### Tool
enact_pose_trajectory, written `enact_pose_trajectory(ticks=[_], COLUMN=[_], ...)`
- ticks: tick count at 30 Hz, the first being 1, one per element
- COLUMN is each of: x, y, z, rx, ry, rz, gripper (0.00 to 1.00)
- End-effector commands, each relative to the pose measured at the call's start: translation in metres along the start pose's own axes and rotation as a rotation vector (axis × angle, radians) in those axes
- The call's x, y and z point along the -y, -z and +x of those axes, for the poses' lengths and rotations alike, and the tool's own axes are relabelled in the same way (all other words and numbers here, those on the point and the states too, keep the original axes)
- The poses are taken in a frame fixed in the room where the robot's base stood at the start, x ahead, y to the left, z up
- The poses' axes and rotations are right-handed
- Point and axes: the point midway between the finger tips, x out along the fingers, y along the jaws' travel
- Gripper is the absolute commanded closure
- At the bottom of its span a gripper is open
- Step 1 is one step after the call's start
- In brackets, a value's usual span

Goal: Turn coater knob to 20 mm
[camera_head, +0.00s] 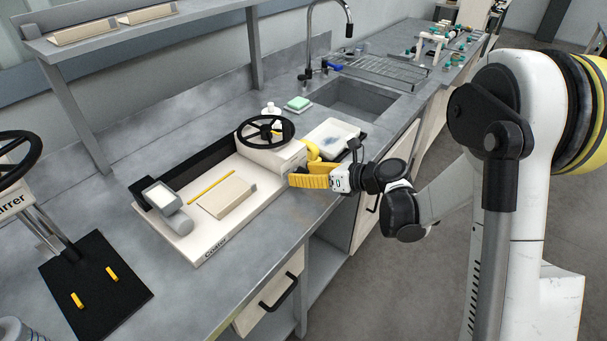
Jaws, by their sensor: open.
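The coater (237,207) is a white flat machine on the grey bench, with its name on the front edge. A black spoked handwheel (265,132) sits on top of its raised block (282,158) at the right end; I cannot make out a scale or a mm reading. My gripper (298,178) has yellow fingers and is open. It is at the right end of the coater, beside the raised block and below the handwheel. Whether the fingers touch the block, and any small knob behind them, I cannot tell.
A white tray (332,137) lies right behind my gripper. A green sponge (298,103) and the sink (355,98) with its tap are farther back. A stirrer stand with a black base (97,285) is at left. Open floor (395,280) lies in front of the bench.

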Motion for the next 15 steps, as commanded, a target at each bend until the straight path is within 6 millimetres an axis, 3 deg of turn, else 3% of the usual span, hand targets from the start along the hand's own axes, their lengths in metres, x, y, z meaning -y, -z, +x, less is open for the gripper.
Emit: enact_pose_trajectory(ticks=[1,2,6,15], x=[0.0000,0.0001,0.0001,0.0001], y=[-0.0001,-0.0001,-0.0001,0.0001], z=[-0.0002,-0.0002,-0.0003,-0.0003], rx=[0.000,0.000,0.000,0.000], ry=[0.000,0.000,0.000,-0.002], rz=[0.000,0.000,0.000,0.004], gripper=[0.42,0.50,0.93,0.96])
